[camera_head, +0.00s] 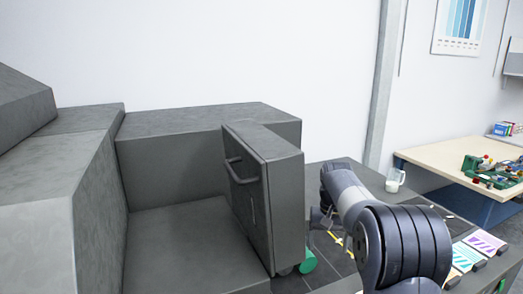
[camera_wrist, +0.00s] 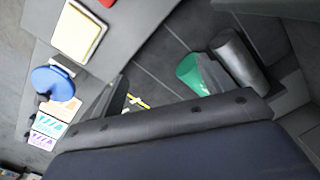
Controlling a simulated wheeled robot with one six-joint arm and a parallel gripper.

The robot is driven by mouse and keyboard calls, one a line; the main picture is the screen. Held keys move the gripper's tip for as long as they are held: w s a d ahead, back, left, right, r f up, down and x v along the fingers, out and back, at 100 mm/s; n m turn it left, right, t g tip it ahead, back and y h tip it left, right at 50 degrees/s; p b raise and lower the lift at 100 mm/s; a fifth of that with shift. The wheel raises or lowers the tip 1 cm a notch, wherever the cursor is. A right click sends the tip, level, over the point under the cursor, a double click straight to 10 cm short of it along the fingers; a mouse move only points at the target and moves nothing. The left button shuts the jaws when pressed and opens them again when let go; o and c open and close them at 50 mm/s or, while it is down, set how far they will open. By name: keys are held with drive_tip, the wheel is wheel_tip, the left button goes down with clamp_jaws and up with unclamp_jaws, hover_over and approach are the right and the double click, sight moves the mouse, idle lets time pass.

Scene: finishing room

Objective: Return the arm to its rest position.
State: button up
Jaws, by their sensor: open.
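My arm reaches forward from the lower right in the head view, bent at its dark ribbed joint. My gripper (camera_head: 320,220) is at its far end, small and partly hidden by the arm, beside the right side of the grey door. It is open, and I see nothing held in it. In the wrist view, a large dark blue and black body fills the bottom and hides much of the scene below it.
A grey machine door (camera_head: 277,190) with a handle stands open close left of my arm. A green cylinder (camera_head: 307,262) shows below it. A white mug (camera_head: 394,180) stands behind my arm. A wooden bench (camera_head: 425,155) is at right. Colored cards (camera_head: 486,243) lie at lower right.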

drive_tip(key=shift+m, duration=0.3)
drive_tip(key=shift+w+a+f+b, duration=0.1)
drive_tip(key=shift+w+f+b, duration=0.05)
drive_tip(key=shift+f+b, duration=0.6)
drive_tip(key=shift+w+a+f+b, duration=0.1)
drive_tip(key=shift+w+f+b, duration=0.1)
drive_tip(key=shift+f+b, duration=0.5)
drive_tip(key=shift+w+f+b, duration=0.15)
drive_tip(key=shift+f+b, duration=0.35)
drive_tip(key=shift+f, duration=0.45)
